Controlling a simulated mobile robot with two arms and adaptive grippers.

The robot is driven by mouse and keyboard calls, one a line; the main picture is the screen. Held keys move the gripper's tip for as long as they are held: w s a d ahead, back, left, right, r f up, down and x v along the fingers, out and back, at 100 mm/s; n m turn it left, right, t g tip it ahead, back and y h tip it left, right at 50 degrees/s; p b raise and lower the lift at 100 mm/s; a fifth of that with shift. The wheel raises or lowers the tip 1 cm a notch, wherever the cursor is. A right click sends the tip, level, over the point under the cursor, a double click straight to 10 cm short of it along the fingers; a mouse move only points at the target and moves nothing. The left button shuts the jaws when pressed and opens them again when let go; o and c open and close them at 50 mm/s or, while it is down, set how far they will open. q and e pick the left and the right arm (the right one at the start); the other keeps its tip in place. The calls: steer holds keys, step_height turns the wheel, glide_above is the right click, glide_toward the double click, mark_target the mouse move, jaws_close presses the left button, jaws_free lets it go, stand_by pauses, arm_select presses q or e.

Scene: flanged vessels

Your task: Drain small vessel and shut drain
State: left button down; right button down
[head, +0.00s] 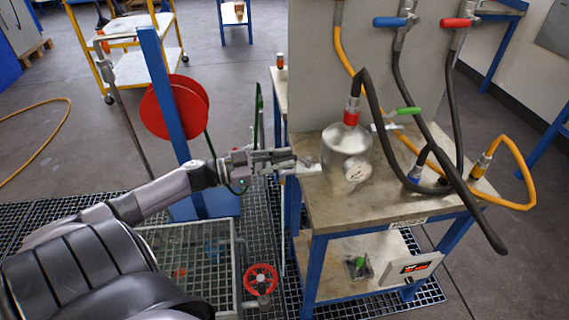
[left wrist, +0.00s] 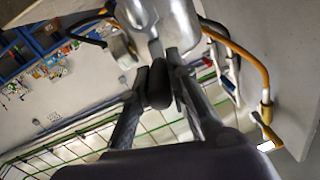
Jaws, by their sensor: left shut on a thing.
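My left gripper (head: 292,160) reaches in from the left, level with the vessel's left side. In the left wrist view, its fingers close around a dark rounded handle (left wrist: 158,85) below a pale metal body. A light metal piece (head: 309,171) shows between fingertips and vessel. The fingers hide most of the drain; its valve position cannot be told. The right gripper is out of view.
The bench (head: 375,205) has a grey back panel with blue (head: 390,22) and red (head: 456,23) valve handles. Dark and orange hoses hang over its right side. A floor grating, red handwheel (head: 261,279) and red hose reel (head: 175,107) are near my left arm.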

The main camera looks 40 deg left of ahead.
arm_select(q)
steer(key=shift+w+a+r+m+g+h+b, duration=0.1)
steer(key=shift+w+a+m+g+h+b, duration=0.25)
steer(key=shift+m+g+h+b, duration=0.45)
steer(key=c, duration=1.5)
jaws_free()
steer(key=shift+s+a+f, duration=0.2)
steer(key=shift+s+a, duration=0.15)
steer(key=shift+s, duration=0.1)
steer(key=v, duration=1.1)
